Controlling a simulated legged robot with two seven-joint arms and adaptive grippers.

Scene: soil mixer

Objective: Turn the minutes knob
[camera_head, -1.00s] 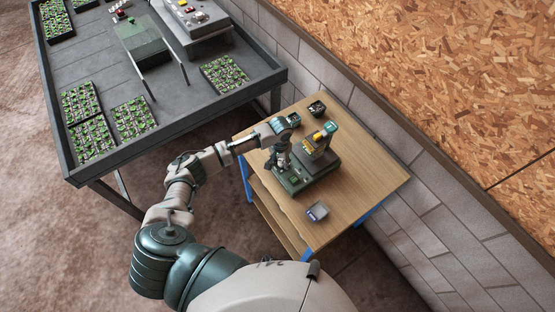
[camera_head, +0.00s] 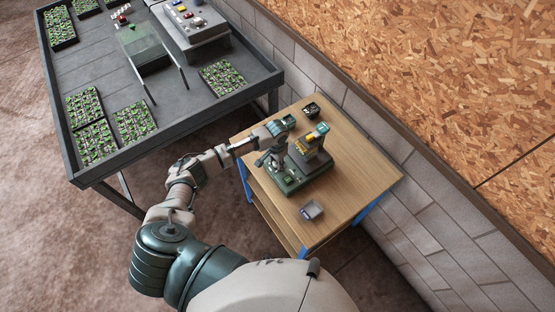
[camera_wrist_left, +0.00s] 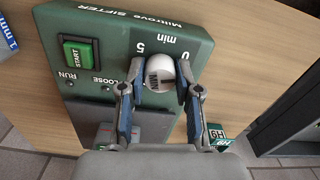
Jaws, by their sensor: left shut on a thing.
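The minutes knob (camera_wrist_left: 160,68) is a round white knob with a dark mark, on the green face of the sifter (camera_wrist_left: 215,45), beside the letters "min" and the digits 0 and 5. My left gripper (camera_wrist_left: 160,80) has a finger on each side of the knob and is shut on it in the left wrist view. In the head view my left gripper (camera_head: 278,163) reaches down over the green base of the sifter (camera_head: 292,186); the knob is too small to tell there. My right gripper is not in view.
A green START button (camera_wrist_left: 78,53) sits left of the knob. A grey bench (camera_head: 85,70) with seedling trays is behind left.

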